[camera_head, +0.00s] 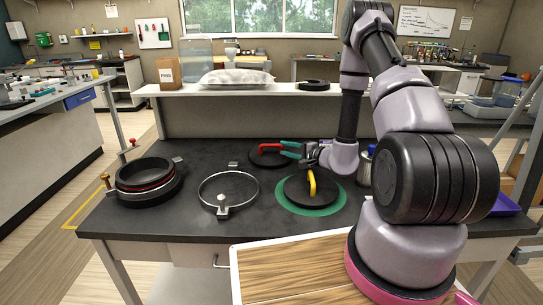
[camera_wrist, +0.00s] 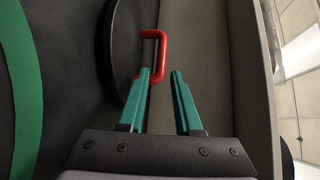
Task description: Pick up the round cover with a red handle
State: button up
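The round black cover with a red handle (camera_head: 257,160) lies at the back middle of the dark bench. In the wrist view the cover (camera_wrist: 124,40) is at the upper left, seen on edge, with its red U-shaped handle (camera_wrist: 163,48) sticking out to the right. My gripper (camera_head: 284,149) has teal fingers and is just right of the handle. In the wrist view my gripper (camera_wrist: 161,72) is open, with a gap between the fingers. The handle's near end is close to the left fingertip; I cannot tell whether they touch.
A black cover with a yellow handle (camera_head: 297,190) sits on a green ring (camera_head: 333,204) in front of my gripper. A metal ring (camera_head: 202,186) and a black round port (camera_head: 124,183) stand to the left. A raised shelf (camera_head: 215,91) runs behind the bench.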

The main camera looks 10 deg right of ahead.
aim_at(277, 146)
jog(key=x, duration=0.6)
grip_shut()
dwell(1.3)
